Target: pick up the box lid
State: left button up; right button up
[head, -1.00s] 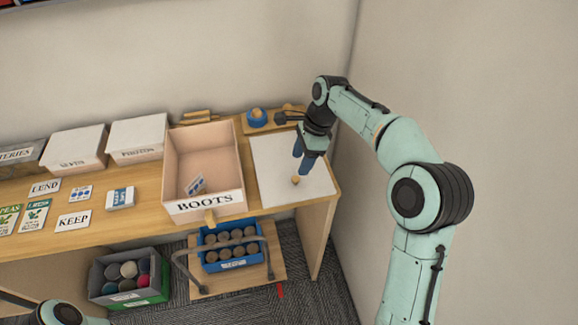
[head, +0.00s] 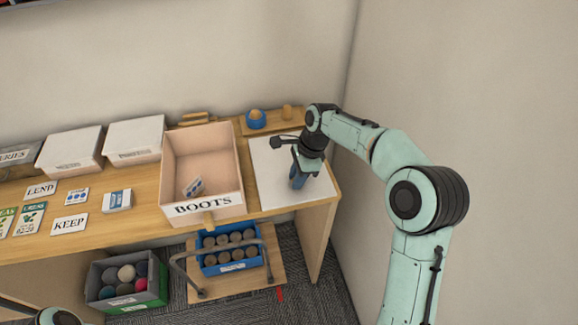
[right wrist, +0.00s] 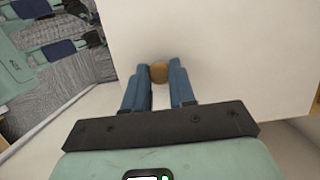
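The box lid (head: 272,186) is a flat white panel lying on the right end of the wooden table. It also fills much of the right wrist view (right wrist: 225,55). A small round tan knob (right wrist: 158,72) stands on it. My right gripper (head: 298,184) points down at the lid; its blue fingers (right wrist: 159,76) are on both sides of the knob, with no clear gap to it, so it looks shut on the knob. The lid looks flat on the table. In the head view the fingers hide the knob. My left gripper is out of view.
The open BOOTS box (head: 203,150) stands just left of the lid, with a small card inside. A wooden board (head: 270,121) with a blue item lies behind the lid. A wall (head: 480,90) rises close on the right. A blue crate (head: 230,268) sits below.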

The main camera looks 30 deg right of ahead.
grip_shut()
